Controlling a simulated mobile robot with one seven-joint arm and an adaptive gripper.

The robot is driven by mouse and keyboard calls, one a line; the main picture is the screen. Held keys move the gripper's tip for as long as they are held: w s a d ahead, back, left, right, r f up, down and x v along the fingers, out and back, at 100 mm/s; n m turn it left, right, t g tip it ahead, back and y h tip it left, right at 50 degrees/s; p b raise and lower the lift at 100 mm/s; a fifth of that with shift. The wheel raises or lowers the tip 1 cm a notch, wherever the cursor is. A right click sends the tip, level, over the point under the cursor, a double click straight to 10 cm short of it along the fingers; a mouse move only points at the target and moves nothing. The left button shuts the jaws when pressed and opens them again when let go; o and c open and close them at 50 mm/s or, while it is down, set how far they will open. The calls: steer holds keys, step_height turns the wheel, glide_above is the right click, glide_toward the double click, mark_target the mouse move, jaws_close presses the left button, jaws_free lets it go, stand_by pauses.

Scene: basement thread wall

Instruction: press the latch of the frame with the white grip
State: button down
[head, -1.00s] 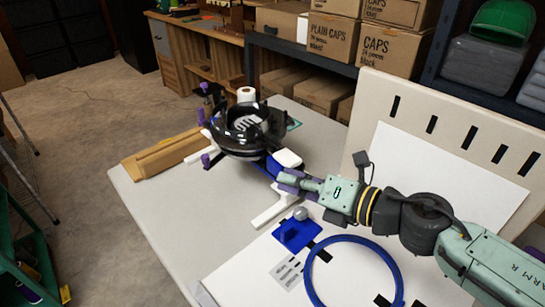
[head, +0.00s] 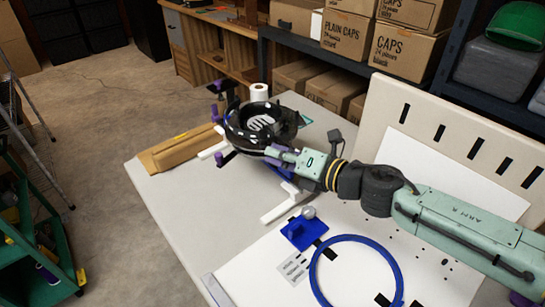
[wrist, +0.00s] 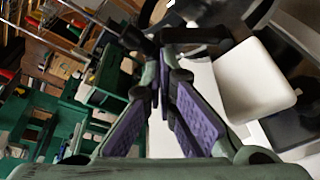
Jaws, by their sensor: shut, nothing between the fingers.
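A black round frame (head: 262,125) stands on white feet near the far left of the table. A white grip (wrist: 255,80) with rounded corners shows large at the right of the wrist view, beside dark frame parts. In the head view the grip is hidden behind my gripper. My gripper (head: 270,154) is at the near right side of the round frame. In the wrist view my gripper (wrist: 165,72) has its purple-padded fingers shut and empty, left of the white grip. I cannot make out the latch or tell whether the fingertips touch anything.
A blue hoop (head: 357,272) and a blue holder with a grey ball (head: 304,230) lie at the front. A slotted board (head: 455,145) stands on the right. Green shelving (head: 35,240) stands left.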

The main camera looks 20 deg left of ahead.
steer(key=shift+w+d+r+m+y+b, duration=0.2)
steer(key=shift+r+m+y+b, duration=0.15)
steer(key=shift+m, duration=0.35)
stand_by(0.5)
steer(key=w+d+m+y+b, duration=0.1)
steer(key=m, duration=0.2)
steer(key=w+r+m+y+b, duration=0.1)
steer(key=m+b, duration=0.1)
steer(key=w+d+r+m+y+b, duration=0.1)
steer(key=m, duration=0.2)
steer(key=shift+d+r+m, duration=0.15)
steer(key=shift+d+m, duration=0.15)
steer(key=m, duration=0.1)
steer(key=w+m+b, duration=0.1)
steer(key=shift+d+m+t+y+b, duration=0.25)
steer(key=shift+d+m+t+b, duration=0.05)
steer(key=shift+d+t, duration=0.1)
step_height(320, 180, up, 10)
steer(key=shift+r, duration=0.2)
